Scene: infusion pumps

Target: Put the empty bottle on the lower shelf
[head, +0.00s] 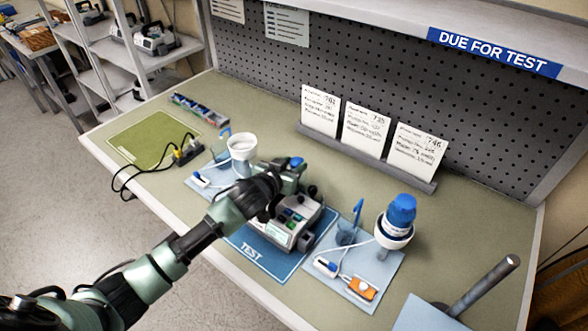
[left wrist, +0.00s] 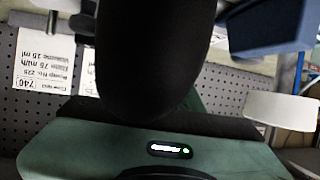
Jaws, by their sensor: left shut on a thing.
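My left gripper (head: 290,174) is shut above the pump on the TEST mat. A small blue piece (head: 296,161), like the other bottle's blue cap, shows at its jaws; the rest of the held bottle is hidden behind the gripper. In the left wrist view a large black shape fills the middle and hides the grip. A shelf rack (head: 150,55) stands at the back left. My right gripper is out of view.
The pump (head: 292,225) sits on the blue TEST mat (head: 262,256). A light blue mat (head: 382,290) with tubing and an orange-ended piece lies to its right. Black cables and plugs (head: 187,152) lie near the green mat (head: 150,137). Cards (head: 366,130) line the back.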

